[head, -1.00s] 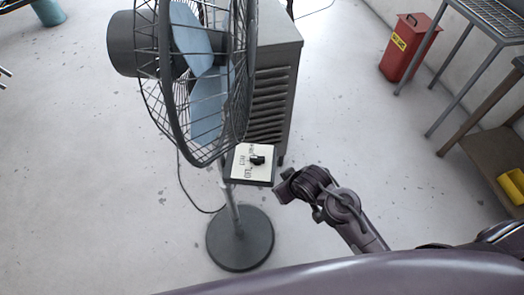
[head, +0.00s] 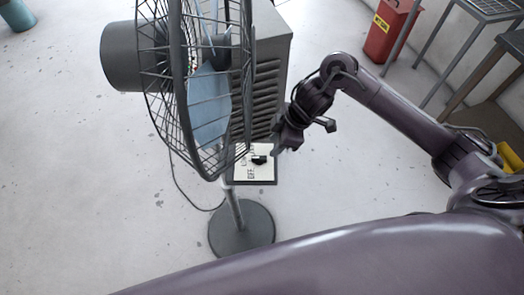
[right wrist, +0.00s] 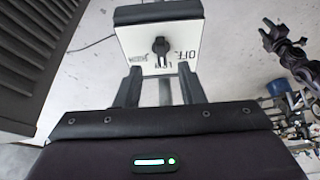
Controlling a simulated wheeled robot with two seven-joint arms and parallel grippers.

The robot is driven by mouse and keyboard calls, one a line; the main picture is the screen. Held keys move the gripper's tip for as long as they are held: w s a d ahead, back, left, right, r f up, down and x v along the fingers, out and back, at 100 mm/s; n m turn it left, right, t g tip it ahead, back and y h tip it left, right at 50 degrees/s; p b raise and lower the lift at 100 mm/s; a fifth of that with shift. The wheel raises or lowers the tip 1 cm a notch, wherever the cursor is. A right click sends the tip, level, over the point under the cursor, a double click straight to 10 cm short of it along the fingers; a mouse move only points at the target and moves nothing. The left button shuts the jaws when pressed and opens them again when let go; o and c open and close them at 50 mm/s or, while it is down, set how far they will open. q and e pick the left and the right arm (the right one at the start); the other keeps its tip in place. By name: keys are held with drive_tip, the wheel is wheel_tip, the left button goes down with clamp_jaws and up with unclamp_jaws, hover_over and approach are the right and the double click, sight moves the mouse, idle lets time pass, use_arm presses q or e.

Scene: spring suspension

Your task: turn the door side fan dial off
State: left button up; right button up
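The fan (head: 190,85) stands on a round dark base (head: 241,229), with its caged head above. Its white dial panel (head: 243,172) carries a black dial (head: 259,160), partly legible lettering around it. In the right wrist view the dial (right wrist: 160,46) sits on the panel (right wrist: 135,40), where OFF and LOW can be read; its narrow end seems to lie by LOW. My right gripper (head: 279,146) is just right of the panel in the head view. In its wrist view the gripper (right wrist: 160,76) is open and empty, fingers apart, short of the dial. What seems my left gripper (right wrist: 266,30) shows small at the right.
A grey louvred cabinet (head: 270,75) stands close behind the fan. A cable runs over the floor left of the pole. A red bin (head: 390,30) and metal tables (head: 490,12) are at the upper right. The floor around the base is mostly clear.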

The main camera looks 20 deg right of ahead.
sight(264, 157)
drive_tip(key=p+x, duration=0.1)
drive_tip(key=x, duration=0.6)
drive_tip(key=shift+a+f, duration=0.1)
drive_tip(key=shift+c, duration=0.2)
clamp_jaws()
